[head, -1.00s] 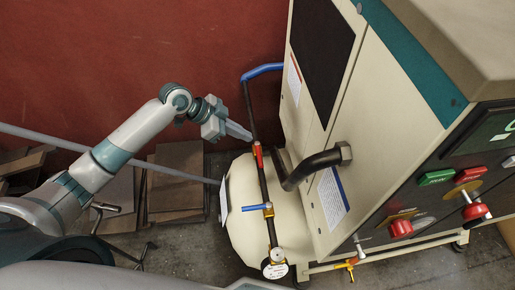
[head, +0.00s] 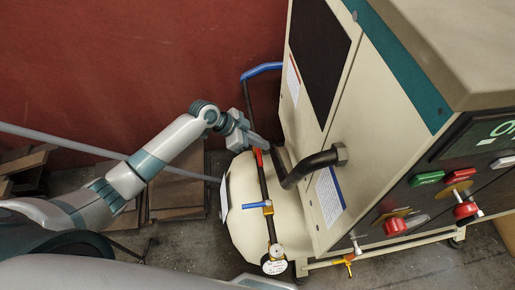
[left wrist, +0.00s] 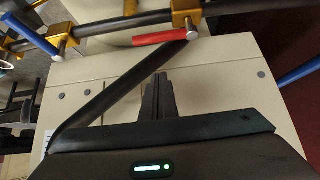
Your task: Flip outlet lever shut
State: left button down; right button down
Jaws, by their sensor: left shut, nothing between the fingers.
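A dark pipe rises beside the machine's tan tank (head: 243,222). It carries a small red lever (head: 259,157) near its upper part, a blue lever (head: 255,205) lower down and another blue handle (head: 263,69) at the top. No label shows which is the outlet lever. My left gripper (head: 264,145) is shut and empty, just above the red lever; contact cannot be told from the head view. In the left wrist view the shut fingers (left wrist: 158,95) lie below the red lever (left wrist: 160,37), apart from it in the picture. My right gripper is not in view.
The tall cream machine cabinet (head: 325,130) stands right of the pipe, with a thick black bent pipe (head: 308,166) close to my left gripper. A gauge (head: 276,252) sits at the pipe's lower end. Flat brown panels (head: 178,195) lean by the red wall.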

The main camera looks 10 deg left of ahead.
aim_at(257, 151)
pick_arm(q)
jog(key=f, duration=0.1)
jog(key=f+p, duration=0.1)
jog(key=f, duration=0.1)
jog(key=shift+s+a, duration=0.1)
jog(key=shift+a, duration=0.1)
jog(key=shift+s+a+f, duration=0.15)
jog(key=shift+a+f, duration=0.25)
jog(key=shift+f, duration=0.25)
jog(key=shift+a+m+b, duration=0.15)
jog(key=shift+m+b, duration=0.15)
jog(key=shift+b, duration=0.15)
